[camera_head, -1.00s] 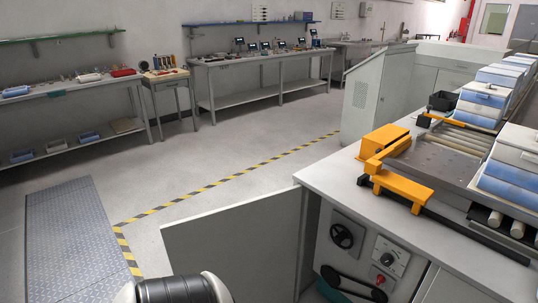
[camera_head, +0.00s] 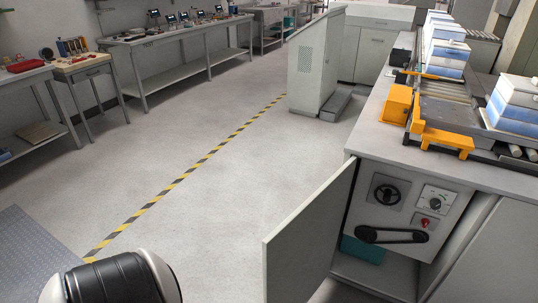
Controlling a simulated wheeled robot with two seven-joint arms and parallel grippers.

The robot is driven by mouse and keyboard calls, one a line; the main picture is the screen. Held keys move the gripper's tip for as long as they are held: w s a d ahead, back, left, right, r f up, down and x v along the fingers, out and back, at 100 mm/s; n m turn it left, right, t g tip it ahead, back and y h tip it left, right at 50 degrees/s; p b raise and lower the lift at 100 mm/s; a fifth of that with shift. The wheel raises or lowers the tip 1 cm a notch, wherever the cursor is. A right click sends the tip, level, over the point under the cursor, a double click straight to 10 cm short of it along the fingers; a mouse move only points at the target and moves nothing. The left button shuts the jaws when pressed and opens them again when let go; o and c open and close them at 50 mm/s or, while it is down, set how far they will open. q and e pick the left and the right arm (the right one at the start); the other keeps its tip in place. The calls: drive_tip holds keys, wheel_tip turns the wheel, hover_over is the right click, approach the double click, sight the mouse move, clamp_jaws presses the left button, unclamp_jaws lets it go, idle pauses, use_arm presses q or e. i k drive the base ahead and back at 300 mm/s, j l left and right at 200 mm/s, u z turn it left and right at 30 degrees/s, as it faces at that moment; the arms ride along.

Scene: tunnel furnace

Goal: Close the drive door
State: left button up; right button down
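The drive door (camera_head: 312,238) is a light grey panel hinged at the left side of the furnace cabinet's front. It stands open, swung out toward me and to the left. Inside the opening are a black handwheel (camera_head: 388,194), a dial plate (camera_head: 436,199), a red knob (camera_head: 424,222) and a black belt drive (camera_head: 391,235). Part of my arm, white and black, shows at the bottom left, well apart from the door. Neither gripper is in view.
The furnace bench top (camera_head: 385,139) carries an orange pusher (camera_head: 442,137) and stacked blue and white boxes (camera_head: 518,102). A teal box (camera_head: 362,249) sits low inside the cabinet. The floor (camera_head: 215,215) left of the door is clear. A tall grey cabinet (camera_head: 306,65) stands behind.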

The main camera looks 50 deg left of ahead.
sight(298, 254)
drive_tip(key=j+z, duration=0.1)
drive_tip(key=j, duration=0.65)
drive_tip(key=k+j+z, duration=0.1)
drive_tip(key=j, duration=0.7)
drive_tip(key=k+j, duration=0.15)
drive_tip(key=j, duration=0.6)
drive_tip(key=k+j+z, duration=0.1)
drive_tip(key=k+j, duration=0.2)
drive_tip(key=k, duration=0.2)
